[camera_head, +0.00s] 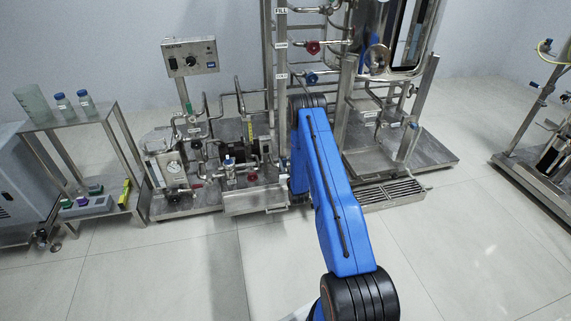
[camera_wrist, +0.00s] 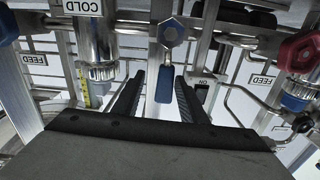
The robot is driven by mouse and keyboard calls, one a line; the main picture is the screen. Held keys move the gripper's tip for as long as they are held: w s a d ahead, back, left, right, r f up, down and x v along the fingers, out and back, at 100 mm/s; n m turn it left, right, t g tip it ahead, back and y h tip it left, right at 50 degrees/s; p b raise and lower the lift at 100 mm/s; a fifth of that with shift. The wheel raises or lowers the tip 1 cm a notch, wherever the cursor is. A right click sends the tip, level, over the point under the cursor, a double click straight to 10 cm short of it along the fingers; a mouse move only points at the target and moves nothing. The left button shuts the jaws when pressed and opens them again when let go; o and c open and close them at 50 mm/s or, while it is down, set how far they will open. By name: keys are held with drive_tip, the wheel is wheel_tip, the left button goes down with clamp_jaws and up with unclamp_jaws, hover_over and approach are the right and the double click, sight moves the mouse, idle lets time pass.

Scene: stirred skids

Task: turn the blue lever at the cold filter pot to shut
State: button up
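In the wrist view the blue lever (camera_wrist: 165,85) hangs down from a hexagonal valve hub (camera_wrist: 172,33). A metal pot (camera_wrist: 97,45) with a COLD label (camera_wrist: 83,7) stands just left of it. My gripper (camera_wrist: 160,76) is open, with its two dark fingers reaching up on either side of the lever. The lever shows in the gap between them, and no clear contact is visible. How deep it sits between the fingers I cannot tell. In the head view my blue arm covers this area, and I cannot make out the lever there.
Red handwheel (camera_wrist: 299,52) and blue knob (camera_wrist: 296,97) are at right in the wrist view; another blue knob (camera_wrist: 8,27) is at left. Pipes and FEED labels surround the gripper. In the head view a bench (camera_head: 68,122) stands left; the floor (camera_head: 460,255) is clear at right.

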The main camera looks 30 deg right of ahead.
drive_tip(key=v, duration=1.7)
drive_tip(key=shift+s, duration=0.2)
